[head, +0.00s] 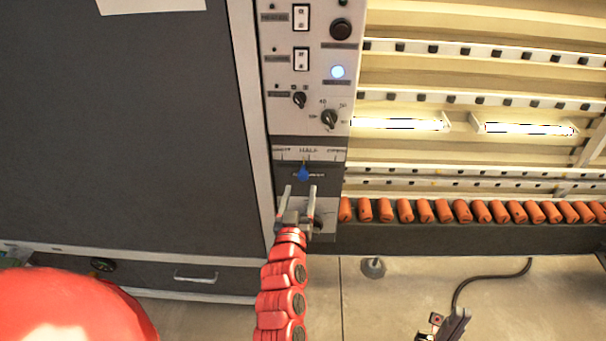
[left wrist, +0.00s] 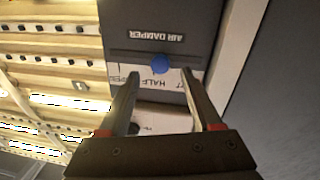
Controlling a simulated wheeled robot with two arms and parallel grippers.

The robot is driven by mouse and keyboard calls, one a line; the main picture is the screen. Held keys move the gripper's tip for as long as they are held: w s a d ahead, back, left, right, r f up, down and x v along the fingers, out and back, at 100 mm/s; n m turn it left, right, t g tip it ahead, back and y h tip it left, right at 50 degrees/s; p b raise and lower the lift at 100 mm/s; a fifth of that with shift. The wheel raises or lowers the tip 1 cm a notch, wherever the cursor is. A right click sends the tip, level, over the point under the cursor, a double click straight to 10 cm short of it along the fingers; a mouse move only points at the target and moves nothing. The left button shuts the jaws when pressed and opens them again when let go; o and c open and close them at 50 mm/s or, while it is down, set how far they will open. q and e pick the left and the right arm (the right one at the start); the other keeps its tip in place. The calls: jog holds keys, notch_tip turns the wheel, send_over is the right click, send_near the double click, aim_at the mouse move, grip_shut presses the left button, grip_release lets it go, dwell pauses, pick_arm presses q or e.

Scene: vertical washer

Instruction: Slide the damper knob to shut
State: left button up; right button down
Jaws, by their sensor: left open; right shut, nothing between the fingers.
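The blue damper knob (head: 303,174) sits in a horizontal slot on the dark panel, under the word HALF on the scale strip (head: 309,153). The end words of the strip are too small to read in the head view. My left gripper (head: 300,189) is open, its fingertips just below the knob, one to each side. In the left wrist view, which is upside down, the knob (left wrist: 161,63) shows at the gap between the open fingertips (left wrist: 160,74), beside the words AIR DAMPER. Contact cannot be told. My right gripper (head: 449,325) is shut and empty, low in the head view.
Switches, dials (head: 329,118) and a lit blue button (head: 337,72) are above the slot. Another dial below is partly hidden by my left gripper. A row of orange rollers (head: 464,211) stands to the right. A large dark panel (head: 120,130) is at the left.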

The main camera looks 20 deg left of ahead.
aim_at(303, 179)
pick_arm(q)
jog(key=w, duration=0.1)
jog(key=w+p, duration=0.1)
jog(key=w, duration=0.1)
jog(key=w+a, duration=0.1)
jog(key=w, duration=0.1)
jog(key=shift+w+r, duration=0.1)
jog(key=shift+w, duration=0.1)
jog(key=shift+w+a+p, duration=0.1)
jog(key=shift+w+p, duration=0.25)
jog(key=shift+w, duration=0.15)
grip_shut()
dwell(0.8)
